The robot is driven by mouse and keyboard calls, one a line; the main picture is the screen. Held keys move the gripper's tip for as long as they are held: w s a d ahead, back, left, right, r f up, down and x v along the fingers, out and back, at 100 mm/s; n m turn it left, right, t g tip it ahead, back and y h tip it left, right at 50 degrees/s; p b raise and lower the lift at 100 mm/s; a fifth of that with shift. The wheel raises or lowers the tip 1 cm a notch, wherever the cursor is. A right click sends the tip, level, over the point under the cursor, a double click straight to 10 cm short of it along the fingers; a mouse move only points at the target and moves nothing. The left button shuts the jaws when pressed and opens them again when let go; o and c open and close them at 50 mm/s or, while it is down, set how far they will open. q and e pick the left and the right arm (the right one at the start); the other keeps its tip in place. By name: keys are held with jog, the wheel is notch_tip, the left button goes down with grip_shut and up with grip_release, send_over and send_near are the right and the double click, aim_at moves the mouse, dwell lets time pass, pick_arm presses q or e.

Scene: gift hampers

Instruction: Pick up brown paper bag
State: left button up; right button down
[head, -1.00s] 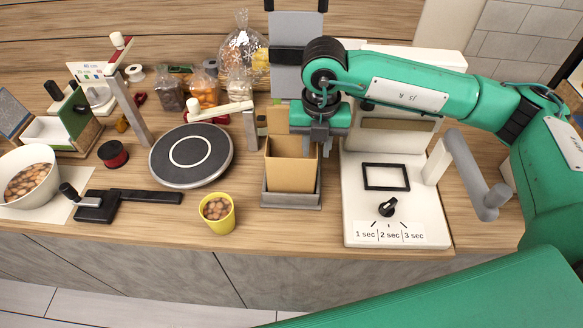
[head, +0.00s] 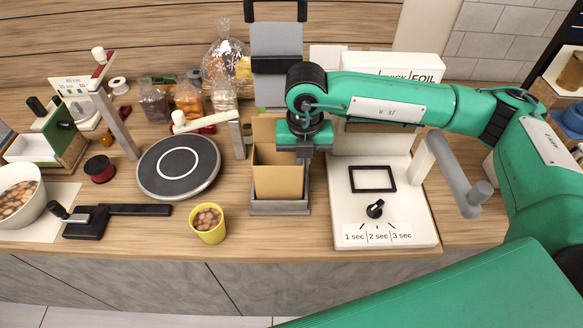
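The brown paper bag (head: 278,181) stands upright and open at the top in a grey tray-like stand (head: 279,208), at the middle of the counter. My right gripper (head: 303,155) points down at the bag's upper right edge. Its fingertips are small and partly hidden at the bag's rim, so I cannot tell whether they are closed on the paper. My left gripper is not in view.
A white sealer-like machine (head: 346,222) with a knob stands close right of the bag. A yellow cup of nuts (head: 209,224) and a round dark turntable (head: 179,167) are on the left. Filled clear bags (head: 188,100) stand behind.

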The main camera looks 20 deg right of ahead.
jog(key=shift+r, duration=0.2)
jog(key=shift+r+b, duration=0.3)
jog(key=shift+r, duration=0.5)
notch_tip(320, 180, up, 18)
jog(key=b, duration=0.3)
dwell(1.6)
